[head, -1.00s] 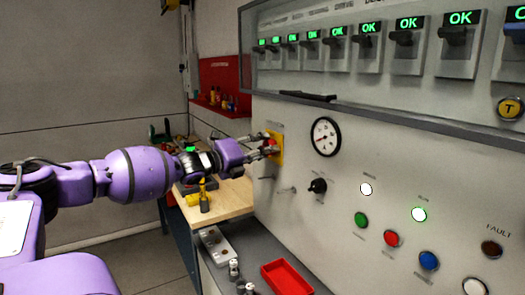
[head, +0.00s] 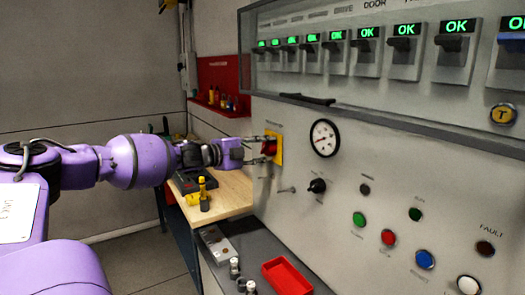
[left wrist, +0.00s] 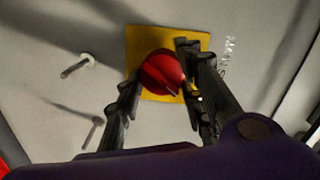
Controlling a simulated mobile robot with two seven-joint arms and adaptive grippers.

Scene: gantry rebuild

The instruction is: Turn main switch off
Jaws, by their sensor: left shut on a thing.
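The main switch is a red knob (left wrist: 160,72) on a square yellow plate (left wrist: 143,40), fixed to the pale panel wall. In the head view the switch (head: 270,146) is at the panel's left part. My left gripper (head: 264,149) is at it, its two dark fingers on either side of the red knob. In the left wrist view the gripper (left wrist: 160,78) is shut on the knob, which looks turned at a slant. The fingers hide parts of the plate. My right gripper is not in view.
Right of the switch are a gauge (head: 324,138), a black selector knob (head: 317,186), and several buttons and unlit lamps. Metal pegs (left wrist: 78,66) stick out near the switch. Below are a wooden bench (head: 228,196) and a red tray (head: 286,276).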

